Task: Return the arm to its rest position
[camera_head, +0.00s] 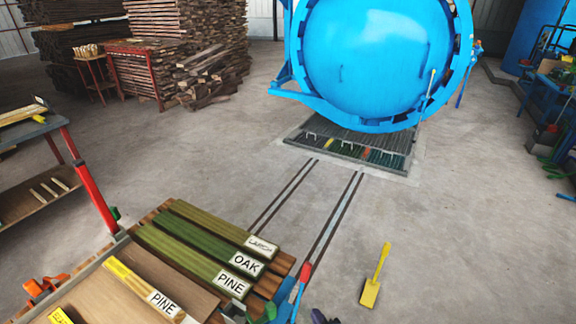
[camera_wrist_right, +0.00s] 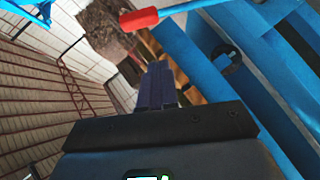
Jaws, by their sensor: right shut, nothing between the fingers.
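My right gripper (camera_head: 320,317) shows only as a small dark purple tip at the bottom edge of the head view. In the right wrist view its dark fingers (camera_wrist_right: 157,88) are together, with nothing held between them. The rest of my right arm is outside the head view. My left gripper is in neither view.
A blue autoclave door (camera_head: 378,55) stands at the back, with floor rails running toward me. Labelled green boards (camera_head: 190,240) lie at front left. A red-handled lever (camera_head: 305,272) stands beside them; a red handle (camera_wrist_right: 138,19) shows in the wrist view. A yellow shovel (camera_head: 370,290) lies on clear floor.

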